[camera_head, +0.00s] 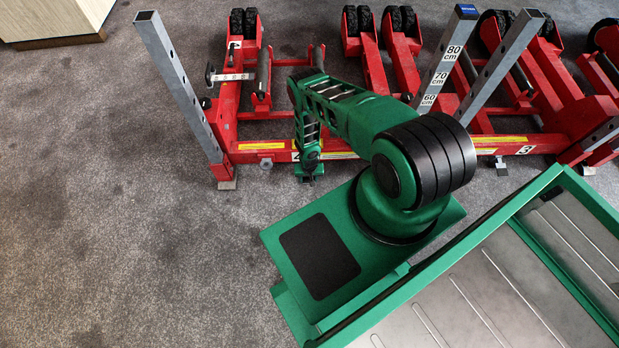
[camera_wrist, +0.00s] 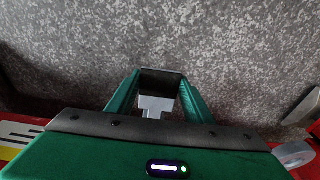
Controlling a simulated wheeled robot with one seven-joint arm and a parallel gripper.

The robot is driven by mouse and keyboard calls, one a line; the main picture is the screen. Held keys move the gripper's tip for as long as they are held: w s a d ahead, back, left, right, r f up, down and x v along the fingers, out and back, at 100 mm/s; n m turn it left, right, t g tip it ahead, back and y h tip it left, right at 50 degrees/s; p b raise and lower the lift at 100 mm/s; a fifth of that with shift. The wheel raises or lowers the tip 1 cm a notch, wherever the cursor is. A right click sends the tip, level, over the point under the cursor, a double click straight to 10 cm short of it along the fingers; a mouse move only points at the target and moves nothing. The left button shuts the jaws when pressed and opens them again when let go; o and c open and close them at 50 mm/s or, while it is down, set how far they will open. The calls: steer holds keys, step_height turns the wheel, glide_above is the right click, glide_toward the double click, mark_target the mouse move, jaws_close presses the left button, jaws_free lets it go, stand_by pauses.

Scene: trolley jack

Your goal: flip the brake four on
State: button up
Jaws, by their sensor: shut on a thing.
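The red trolley jack (camera_head: 345,146) stands on the grey carpet, with a number 4 label (camera_head: 295,156) on its front beam. My gripper (camera_head: 309,176) points down at the beam's front side, just right of that label, and hides what is there in the head view. In the wrist view my gripper (camera_wrist: 160,90) is shut on a light grey metal piece, brake four (camera_wrist: 154,104), which sits between the fingers. Its far end and its exact tilt are hard to tell.
A grey upright post (camera_head: 180,85) rises at the left end. Open carpet (camera_head: 120,230) lies to the left.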

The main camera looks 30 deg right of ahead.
steer(key=shift+s+a+f, duration=0.3)
steer(key=shift+s+f, duration=0.25)
steer(key=shift+s+a+f, duration=0.1)
steer(key=shift+s+a, duration=0.05)
steer(key=o, duration=1.4)
steer(key=shift+c, duration=0.2)
steer(key=shift+o, duration=0.8)
steer(key=shift+w+d, duration=0.25)
steer(key=shift+w, duration=0.1)
steer(key=shift+r, duration=0.6)
step_height(320, 180, up, 10)
steer(key=s, duration=0.1)
steer(key=shift+s+a+f, duration=0.15)
steer(key=shift+a+f, duration=0.05)
steer(key=shift+a, duration=0.2)
